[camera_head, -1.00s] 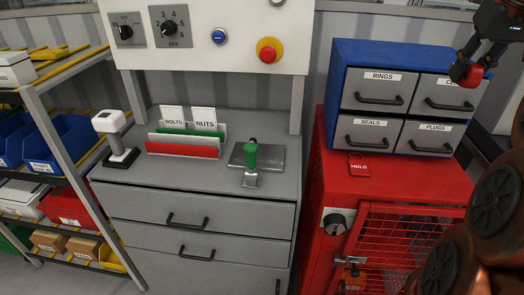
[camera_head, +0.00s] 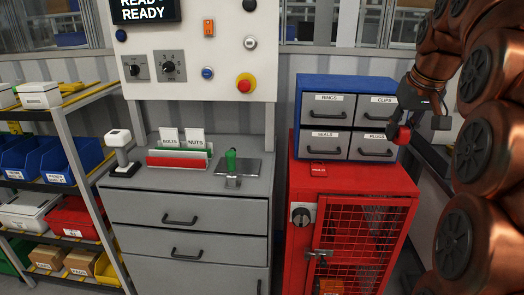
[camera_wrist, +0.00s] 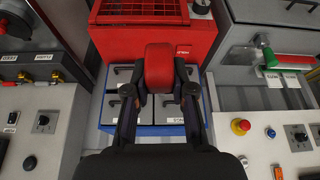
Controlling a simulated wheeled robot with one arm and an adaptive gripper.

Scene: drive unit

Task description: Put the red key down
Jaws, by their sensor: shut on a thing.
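The red key (camera_head: 402,134) is a rounded red piece held at the tip of my gripper (camera_head: 407,124), in front of the right end of the blue drawer box in the head view. In the wrist view the red key (camera_wrist: 159,68) sits between both fingers of my gripper (camera_wrist: 163,90), which touch its sides. My gripper is shut on it and holds it clear of any surface. The key's lower shape is hidden.
A red cabinet (camera_head: 350,180) with a mesh door carries the blue drawer box (camera_head: 313,80) and a red HOLD tag (camera_head: 318,170). Its front top strip is otherwise bare.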

